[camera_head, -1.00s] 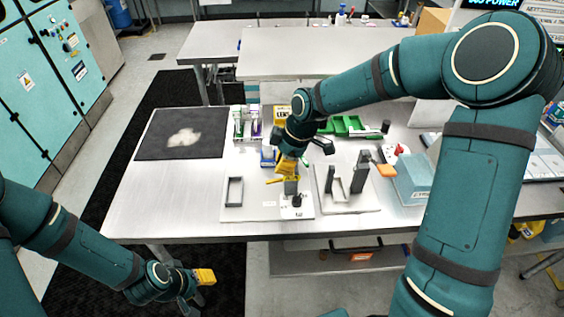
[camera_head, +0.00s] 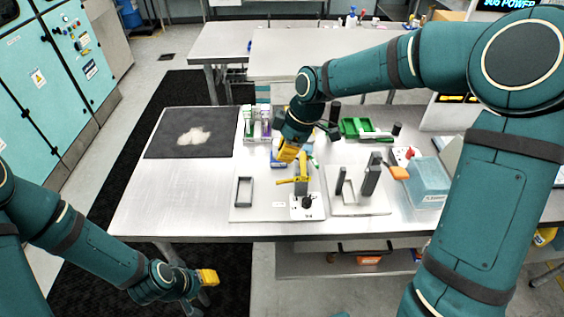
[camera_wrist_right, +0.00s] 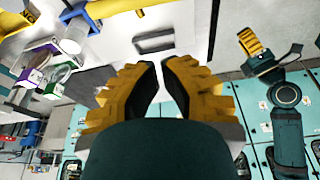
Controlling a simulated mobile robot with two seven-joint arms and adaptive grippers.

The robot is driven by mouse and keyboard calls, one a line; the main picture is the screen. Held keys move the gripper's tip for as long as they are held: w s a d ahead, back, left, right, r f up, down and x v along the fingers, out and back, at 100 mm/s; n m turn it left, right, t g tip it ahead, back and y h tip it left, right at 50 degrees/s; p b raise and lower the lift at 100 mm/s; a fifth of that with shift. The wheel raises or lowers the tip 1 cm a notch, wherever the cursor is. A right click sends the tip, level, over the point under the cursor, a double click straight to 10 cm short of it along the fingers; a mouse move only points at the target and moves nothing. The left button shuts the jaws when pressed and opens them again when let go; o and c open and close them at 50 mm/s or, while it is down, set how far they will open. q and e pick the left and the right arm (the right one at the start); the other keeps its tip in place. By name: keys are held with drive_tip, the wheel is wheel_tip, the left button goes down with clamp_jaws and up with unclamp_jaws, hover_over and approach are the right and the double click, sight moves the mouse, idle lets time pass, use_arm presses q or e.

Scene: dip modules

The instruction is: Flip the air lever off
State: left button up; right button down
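The yellow air lever (camera_head: 287,181) sits at a small upright fitting on the light base plate and points to the left, roughly level. In the right wrist view a yellow bar (camera_wrist_right: 115,8), which looks like the lever, crosses the top left. My right gripper (camera_head: 287,156) hangs just behind and above the lever, apart from it. In its wrist view the two yellow fingers (camera_wrist_right: 158,64) have a narrow gap at the tips and nothing between them. My left gripper (camera_head: 208,277) is low at the left, in front of the table; its finger gap is unclear.
A grey rectangular frame (camera_head: 244,191) stands on the same plate, left of a black knob (camera_head: 306,202). Another plate with dark uprights (camera_head: 371,175) is to the right. A green tray (camera_head: 362,128) and a bottle rack lie behind. A dark mat (camera_head: 165,145) covers the left table end.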

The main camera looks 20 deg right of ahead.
drive_tip(key=v, duration=0.4)
drive_tip(key=shift+d+r, duration=0.1)
drive_tip(key=shift+r, duration=0.1)
idle(0.3)
